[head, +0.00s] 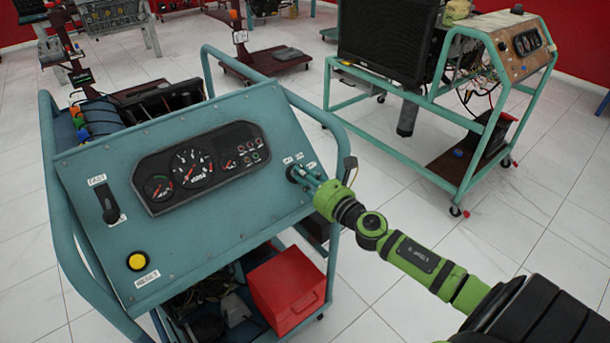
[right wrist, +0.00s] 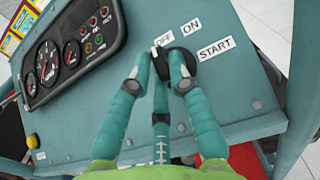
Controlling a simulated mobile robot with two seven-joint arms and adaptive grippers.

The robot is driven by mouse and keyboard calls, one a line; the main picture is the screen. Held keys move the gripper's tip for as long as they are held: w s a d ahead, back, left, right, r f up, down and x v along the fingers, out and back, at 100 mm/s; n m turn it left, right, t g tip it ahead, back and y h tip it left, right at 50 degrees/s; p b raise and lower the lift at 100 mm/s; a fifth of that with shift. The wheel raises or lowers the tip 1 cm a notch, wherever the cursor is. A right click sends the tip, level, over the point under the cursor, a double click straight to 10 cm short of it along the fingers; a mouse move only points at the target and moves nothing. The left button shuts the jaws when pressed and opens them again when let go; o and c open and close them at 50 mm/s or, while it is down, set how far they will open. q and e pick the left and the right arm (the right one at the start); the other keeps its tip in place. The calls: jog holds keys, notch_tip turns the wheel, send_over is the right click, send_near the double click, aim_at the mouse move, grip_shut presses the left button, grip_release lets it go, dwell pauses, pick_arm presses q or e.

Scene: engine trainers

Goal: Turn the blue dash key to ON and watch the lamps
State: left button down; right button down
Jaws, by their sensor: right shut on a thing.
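The blue-green dash panel (head: 240,110) carries a black key switch (right wrist: 184,66) at its right side, with OFF, ON and START labels around it. My right gripper (head: 302,174) is at this switch, its fingers closed in on it; the fingertips also show in the right wrist view (right wrist: 163,58). My left gripper is not in view.
A FAST lever (head: 109,203) and a yellow RESET button (head: 137,261) sit on the panel's left. A tubular frame (head: 338,210) runs close by the right gripper. A red box (head: 287,289) stands below. Another engine trainer (head: 440,85) stands behind right, with clear floor between.

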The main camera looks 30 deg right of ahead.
jog(key=shift+a+r+m+h+p, duration=0.15)
jog(key=shift+r+m+h+p, duration=0.1)
jog(key=shift+m+h+p, duration=0.7)
jog(key=m+h+p, duration=0.2)
jog(key=m+p, duration=0.1)
jog(key=shift+w+a+r+g, duration=0.1)
jog(key=shift+a+g, duration=0.05)
jog(key=shift+g, duration=0.15)
jog(key=m+g+h+p, duration=0.1)
jog(key=m+h+p, duration=0.1)
jog(key=m, duration=0.1)
jog(key=shift+a+m+h, duration=0.15)
jog(key=shift+m+h, duration=0.1)
jog(key=shift+h, duration=0.1)
jog(key=shift+w+m+g+h+p, duration=0.15)
jog(key=shift+m+g+h+p, duration=0.7)
jog(key=shift+m, duration=0.75)
jog(key=shift+h, duration=0.25)
jog(key=c, duration=1.1)
grip_release()
jog(key=shift+c, duration=0.2)
